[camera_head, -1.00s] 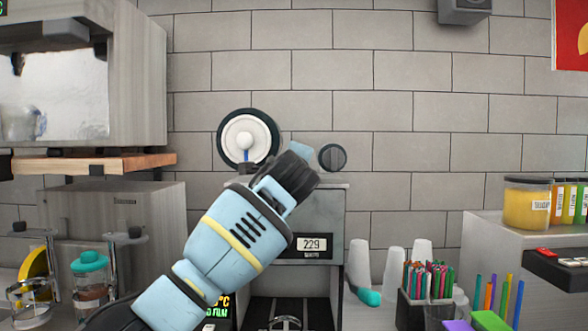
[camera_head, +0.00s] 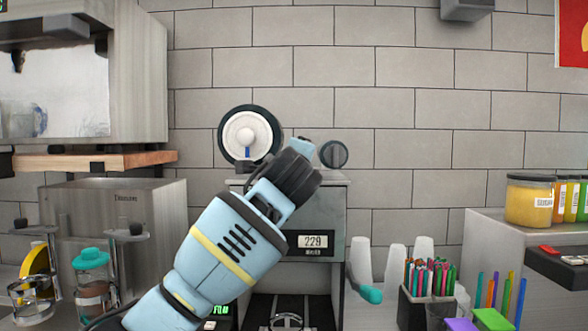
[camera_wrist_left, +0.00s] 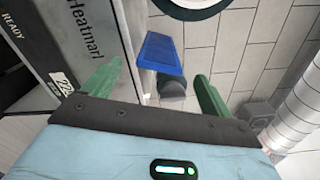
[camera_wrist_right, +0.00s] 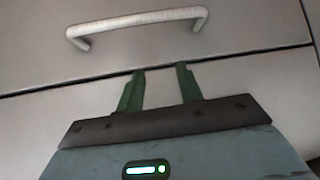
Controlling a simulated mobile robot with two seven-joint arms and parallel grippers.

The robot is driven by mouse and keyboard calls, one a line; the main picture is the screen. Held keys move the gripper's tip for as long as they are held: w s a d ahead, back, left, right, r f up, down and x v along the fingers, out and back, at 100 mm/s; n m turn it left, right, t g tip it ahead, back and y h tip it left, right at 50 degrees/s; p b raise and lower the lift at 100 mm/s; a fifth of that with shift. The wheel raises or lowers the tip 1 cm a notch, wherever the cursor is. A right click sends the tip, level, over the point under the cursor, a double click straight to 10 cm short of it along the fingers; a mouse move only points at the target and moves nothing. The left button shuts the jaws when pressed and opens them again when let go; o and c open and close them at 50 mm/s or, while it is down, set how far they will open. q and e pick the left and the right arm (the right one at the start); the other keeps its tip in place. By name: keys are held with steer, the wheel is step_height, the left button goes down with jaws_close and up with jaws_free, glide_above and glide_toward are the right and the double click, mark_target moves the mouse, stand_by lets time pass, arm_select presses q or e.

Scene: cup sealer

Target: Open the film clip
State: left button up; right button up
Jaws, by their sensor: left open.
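The cup sealer (camera_head: 335,215) stands against the wall, with a white film reel (camera_head: 246,136) on top and a dark round knob (camera_head: 333,155) to its right. A blue flap (camera_wrist_left: 162,55), apparently the film clip, shows in the left wrist view. It appears between the open green fingers of my left gripper (camera_wrist_left: 158,70), without visible contact. In the head view my left gripper (camera_head: 298,165) reaches over the sealer top and hides most of the clip area. My right gripper (camera_wrist_right: 160,68) is open and empty before a grey drawer front, outside the head view.
A drawer handle (camera_wrist_right: 137,28) is beyond my right fingers. White cups (camera_head: 393,265), a straw holder (camera_head: 425,290) and a counter with jars (camera_head: 528,200) are at the right. A dispenser (camera_head: 115,225) and a teal-lidded jar (camera_head: 91,275) are at the left.

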arm_select(q)
steer(key=shift+s, duration=2.3)
